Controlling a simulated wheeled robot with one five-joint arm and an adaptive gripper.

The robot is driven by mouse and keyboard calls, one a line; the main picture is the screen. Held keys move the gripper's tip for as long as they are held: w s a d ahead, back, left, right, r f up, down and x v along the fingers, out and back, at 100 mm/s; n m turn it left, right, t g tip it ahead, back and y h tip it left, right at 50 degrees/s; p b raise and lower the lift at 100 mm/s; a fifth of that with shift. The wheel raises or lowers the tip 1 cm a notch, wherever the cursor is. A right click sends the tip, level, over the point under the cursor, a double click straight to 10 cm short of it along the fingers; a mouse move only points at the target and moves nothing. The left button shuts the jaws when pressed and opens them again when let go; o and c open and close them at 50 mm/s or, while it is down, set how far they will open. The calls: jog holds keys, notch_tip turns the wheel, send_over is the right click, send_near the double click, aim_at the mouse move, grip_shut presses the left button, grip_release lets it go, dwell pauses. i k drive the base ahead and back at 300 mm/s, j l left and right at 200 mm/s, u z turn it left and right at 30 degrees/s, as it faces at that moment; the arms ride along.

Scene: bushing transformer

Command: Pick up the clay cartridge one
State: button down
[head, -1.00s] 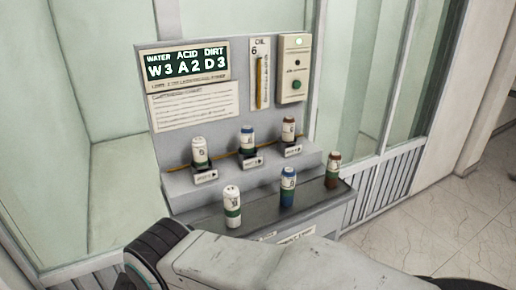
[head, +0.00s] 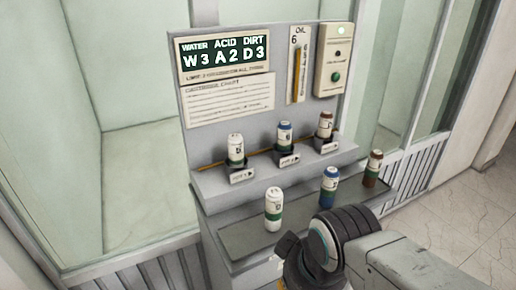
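Three loose cartridges stand upright on the grey front shelf: a white one with a green band (head: 273,209), a blue-and-white one (head: 329,187) and a brown-topped one (head: 372,169). Three more stand in labelled holders on the step behind: a white one (head: 236,149), a blue-topped one (head: 284,137) and a brown-topped one (head: 325,126). I cannot read which is clay. My arm's dark round joint is in front of the shelf, below the blue cartridge. My gripper's fingers do not show.
The back panel carries a green display (head: 225,53) reading W3 A2 D3, a paper chart (head: 230,99), an oil gauge (head: 298,63) and a box with a green button (head: 335,76). Glass walls stand behind and left. Open floor (head: 470,215) lies at right.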

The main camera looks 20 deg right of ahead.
aim_at(326, 117)
jog(key=k+l+z, duration=0.2)
jog(key=l, duration=1.05)
